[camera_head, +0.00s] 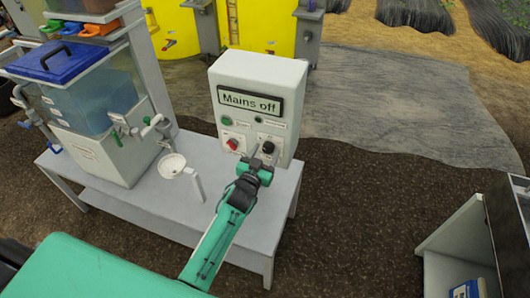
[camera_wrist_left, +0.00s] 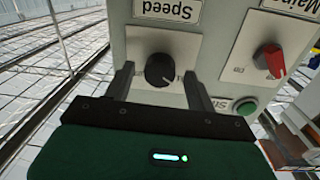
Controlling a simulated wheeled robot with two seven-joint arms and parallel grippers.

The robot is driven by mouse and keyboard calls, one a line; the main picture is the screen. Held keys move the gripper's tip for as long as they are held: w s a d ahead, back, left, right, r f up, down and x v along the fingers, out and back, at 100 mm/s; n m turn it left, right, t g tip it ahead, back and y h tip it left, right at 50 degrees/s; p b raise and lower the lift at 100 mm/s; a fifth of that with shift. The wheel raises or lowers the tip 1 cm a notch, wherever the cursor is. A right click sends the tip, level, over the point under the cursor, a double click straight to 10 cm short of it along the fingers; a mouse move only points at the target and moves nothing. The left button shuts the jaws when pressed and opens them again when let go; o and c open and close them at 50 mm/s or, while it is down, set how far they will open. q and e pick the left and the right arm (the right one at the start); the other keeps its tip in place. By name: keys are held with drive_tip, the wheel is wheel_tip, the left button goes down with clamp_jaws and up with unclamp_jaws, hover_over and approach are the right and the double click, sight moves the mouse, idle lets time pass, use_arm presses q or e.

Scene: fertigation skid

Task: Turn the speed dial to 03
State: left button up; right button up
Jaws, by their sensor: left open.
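The speed dial is a black round knob (camera_wrist_left: 160,70) on a pale plate labelled "Speed", upside down in the left wrist view. It also shows in the head view (camera_head: 268,147) at the lower right of the white control box (camera_head: 256,78). The box's display (camera_head: 250,102) reads "Mains off". My left gripper (camera_head: 262,156) is open at the box's front. In the left wrist view its two fingers (camera_wrist_left: 158,85) stand on either side of the knob, apart from it as far as I can see. The dial's number marks are too small to read. My right gripper is not in view.
A red mains switch (camera_head: 232,144) and a green button (camera_head: 227,121) sit left of the dial. The box stands on a grey bench (camera_head: 130,205). A blue-lidded tank (camera_head: 85,105) and a white funnel-like cup (camera_head: 172,164) stand further left.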

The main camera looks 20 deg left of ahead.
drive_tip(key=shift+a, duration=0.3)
use_arm(q)
drive_tip(key=c, duration=1)
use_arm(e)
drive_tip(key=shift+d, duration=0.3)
